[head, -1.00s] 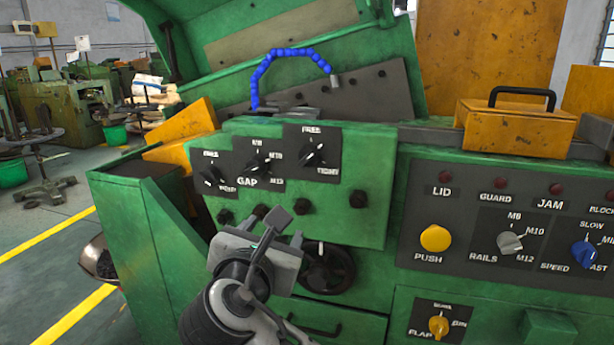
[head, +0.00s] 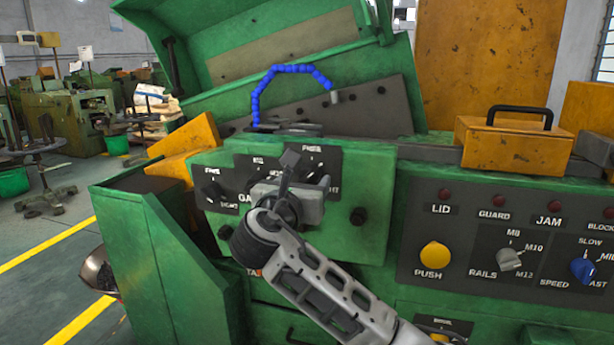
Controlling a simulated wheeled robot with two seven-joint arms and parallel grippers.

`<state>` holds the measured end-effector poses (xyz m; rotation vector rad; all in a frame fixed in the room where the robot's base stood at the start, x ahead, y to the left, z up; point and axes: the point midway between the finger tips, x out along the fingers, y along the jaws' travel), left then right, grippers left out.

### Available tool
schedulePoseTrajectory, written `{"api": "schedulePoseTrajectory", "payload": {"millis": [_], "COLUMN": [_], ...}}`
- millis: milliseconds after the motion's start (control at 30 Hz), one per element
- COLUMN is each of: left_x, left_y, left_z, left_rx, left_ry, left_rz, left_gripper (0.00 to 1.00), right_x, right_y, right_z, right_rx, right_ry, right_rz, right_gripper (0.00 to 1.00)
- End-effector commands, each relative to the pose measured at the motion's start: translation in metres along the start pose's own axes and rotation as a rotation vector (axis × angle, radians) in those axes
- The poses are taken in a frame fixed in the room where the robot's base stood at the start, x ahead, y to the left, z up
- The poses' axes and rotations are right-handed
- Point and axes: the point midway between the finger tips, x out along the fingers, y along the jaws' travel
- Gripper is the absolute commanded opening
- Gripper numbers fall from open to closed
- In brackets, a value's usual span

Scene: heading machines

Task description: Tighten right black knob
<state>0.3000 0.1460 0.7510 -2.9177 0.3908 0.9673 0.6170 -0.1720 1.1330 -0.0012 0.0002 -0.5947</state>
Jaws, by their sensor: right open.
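The right black knob (head: 316,169) sits on a dark plate at the upper right of the green front panel, with FREE above it and the end of a second label at lower right. My right gripper (head: 297,172) is open in front of this plate and covers part of the knob. Its jaws overlap the knob in the picture; I cannot tell whether they touch it or stand around it. The left black knob (head: 213,191) shows on the lower plate, and the middle knob (head: 258,171) is partly hidden. My left gripper is not in view.
A yellow PUSH button (head: 434,256), a grey RAILS knob (head: 509,259) and a blue SPEED knob (head: 583,271) are on the control panel at right. The green lid (head: 250,40) is raised.

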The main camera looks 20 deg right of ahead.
Motion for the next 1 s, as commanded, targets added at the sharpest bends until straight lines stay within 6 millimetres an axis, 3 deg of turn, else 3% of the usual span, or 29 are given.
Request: {"api": "schedulePoseTrajectory", "payload": {"millis": [200,500,533,700,1000], "left_x": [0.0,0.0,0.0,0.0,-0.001], "left_y": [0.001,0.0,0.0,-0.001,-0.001], "left_z": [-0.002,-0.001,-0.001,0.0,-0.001], "left_rx": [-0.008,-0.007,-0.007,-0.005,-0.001], "left_ry": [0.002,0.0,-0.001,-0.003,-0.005], "left_rz": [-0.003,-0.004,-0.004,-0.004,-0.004], "left_gripper": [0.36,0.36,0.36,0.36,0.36], "right_x": [0.02,0.022,0.022,0.022,0.021], "right_y": [0.0,0.0,0.0,0.0,0.001], "right_z": [0.0,0.0,0.0,0.0,0.0], "right_rx": [0.0,0.001,0.001,0.001,0.026], "right_ry": [0.0,0.0,0.0,0.0,0.001], "right_rz": [-0.001,0.001,0.001,0.0,0.001], "right_gripper": [0.59,0.59,0.56,0.15,0.15]}}
